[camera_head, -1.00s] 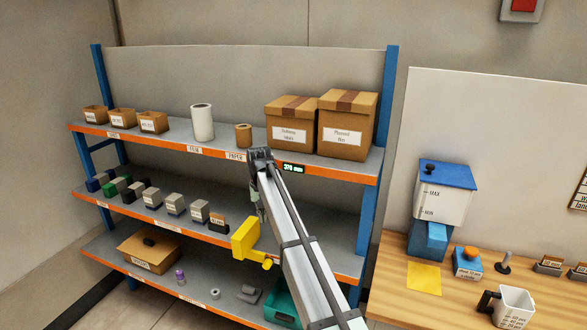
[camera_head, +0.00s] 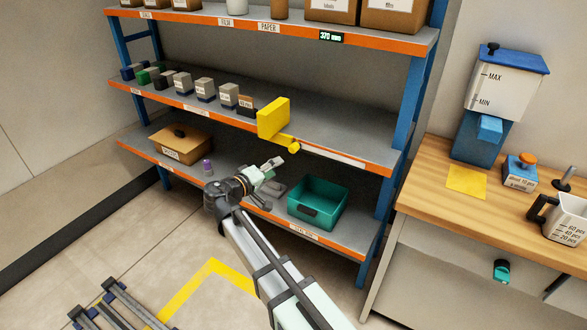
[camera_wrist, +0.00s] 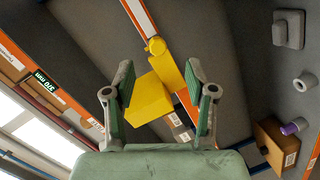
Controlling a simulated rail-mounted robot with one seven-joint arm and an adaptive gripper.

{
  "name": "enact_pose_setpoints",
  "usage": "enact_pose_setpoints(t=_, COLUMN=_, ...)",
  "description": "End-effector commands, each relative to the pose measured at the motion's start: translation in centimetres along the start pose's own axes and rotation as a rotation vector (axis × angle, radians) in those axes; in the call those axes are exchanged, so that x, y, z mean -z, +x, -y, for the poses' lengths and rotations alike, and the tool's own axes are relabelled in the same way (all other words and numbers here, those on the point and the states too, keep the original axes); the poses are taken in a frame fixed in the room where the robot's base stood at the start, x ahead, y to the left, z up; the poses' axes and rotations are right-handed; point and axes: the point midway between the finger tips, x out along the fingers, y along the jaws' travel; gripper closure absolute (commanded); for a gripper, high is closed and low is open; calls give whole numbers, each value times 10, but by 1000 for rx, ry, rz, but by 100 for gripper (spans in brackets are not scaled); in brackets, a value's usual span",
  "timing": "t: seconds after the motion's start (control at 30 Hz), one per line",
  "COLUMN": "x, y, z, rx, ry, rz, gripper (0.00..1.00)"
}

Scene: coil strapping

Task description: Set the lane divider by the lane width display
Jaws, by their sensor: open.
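The yellow lane divider (camera_head: 272,118) stands on the middle shelf at its front edge, right of a row of small boxes. Its yellow knob (camera_head: 290,144) sticks out in front of the edge. The lane width display (camera_head: 331,36) on the upper shelf's front edge reads 370 mm; it also shows in the wrist view (camera_wrist: 45,81). My gripper (camera_head: 272,168) is open and empty, below the divider in the head view. In the wrist view, the divider (camera_wrist: 149,100) and its knob (camera_wrist: 155,46) appear between the open fingers, beyond them and apart from them.
On the lower shelf (camera_head: 345,249) are a teal bin (camera_head: 322,203), a cardboard box (camera_head: 181,144) and a small purple-topped item (camera_head: 207,166). A wooden bench (camera_head: 440,190) stands to the right. The middle shelf right of the divider is clear.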

Motion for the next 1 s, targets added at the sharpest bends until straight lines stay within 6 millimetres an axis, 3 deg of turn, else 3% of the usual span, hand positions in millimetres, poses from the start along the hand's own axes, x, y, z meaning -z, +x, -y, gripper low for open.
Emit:
enact_pose_setpoints(t=0.03, x=-8, y=-12, z=13, rx=-30, ry=-18, rz=-51, gripper=44)
enact_pose_setpoints(t=0.2, x=-1, y=-34, z=16, rx=-99, ry=-55, rz=-160, gripper=44)
enact_pose_setpoints(t=0.37, x=4, y=-31, z=14, rx=-114, ry=-61, rz=-179, gripper=44)
enact_pose_setpoints(t=0.57, x=10, y=-3, z=10, rx=-114, ry=-61, rz=-175, gripper=44)
enact_pose_setpoints(t=1.0, x=26, y=82, z=1, rx=-114, ry=-61, rz=-173, gripper=44)
